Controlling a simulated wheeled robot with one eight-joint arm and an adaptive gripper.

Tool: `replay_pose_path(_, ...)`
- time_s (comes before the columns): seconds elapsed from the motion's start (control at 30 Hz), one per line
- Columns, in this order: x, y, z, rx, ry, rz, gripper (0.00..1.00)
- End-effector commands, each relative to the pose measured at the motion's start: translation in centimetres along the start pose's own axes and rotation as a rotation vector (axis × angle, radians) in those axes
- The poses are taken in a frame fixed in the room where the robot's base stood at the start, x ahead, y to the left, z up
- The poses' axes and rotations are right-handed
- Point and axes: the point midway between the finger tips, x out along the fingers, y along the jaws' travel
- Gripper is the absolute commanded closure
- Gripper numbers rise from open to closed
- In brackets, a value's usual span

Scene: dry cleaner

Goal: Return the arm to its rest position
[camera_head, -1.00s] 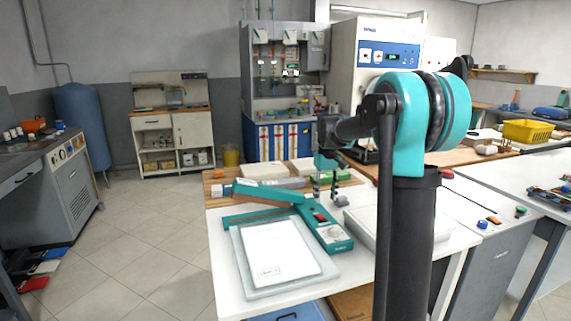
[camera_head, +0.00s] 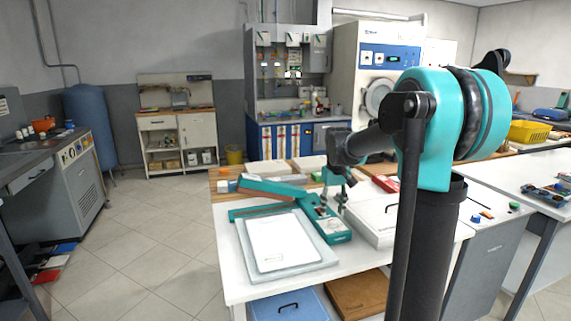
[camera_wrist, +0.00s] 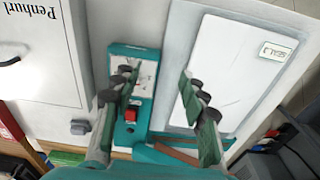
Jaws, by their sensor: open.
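My gripper (camera_head: 333,192) is above the front part of the white table (camera_head: 235,278), beside the teal device with a long raised arm (camera_head: 268,188). In the wrist view my gripper (camera_wrist: 160,95) has its two fingers spread wide with nothing between them. Below them lie the teal device's base (camera_wrist: 140,70) with a red button and a white sheet on a pale board (camera_wrist: 228,70). The sheet also shows in the head view (camera_head: 283,242). My arm is bent, its teal joint at the right of the head view.
A white case (camera_head: 372,218) lies right of the teal device. A small grey block (camera_wrist: 80,127) is near the case. A red box (camera_head: 384,184) and several pale boxes are at the table's back. The tiled floor (camera_head: 160,240) on the left is clear.

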Motion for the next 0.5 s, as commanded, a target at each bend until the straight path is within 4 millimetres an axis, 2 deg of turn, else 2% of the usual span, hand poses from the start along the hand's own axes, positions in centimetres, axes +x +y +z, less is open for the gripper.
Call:
replay_pose_path(0.27,2.9,-0.6,6.7,0.067,0.078,0.014,0.57)
replay_pose_path(0.5,8.0,-2.1,17.0,0.166,0.195,0.030,0.57)
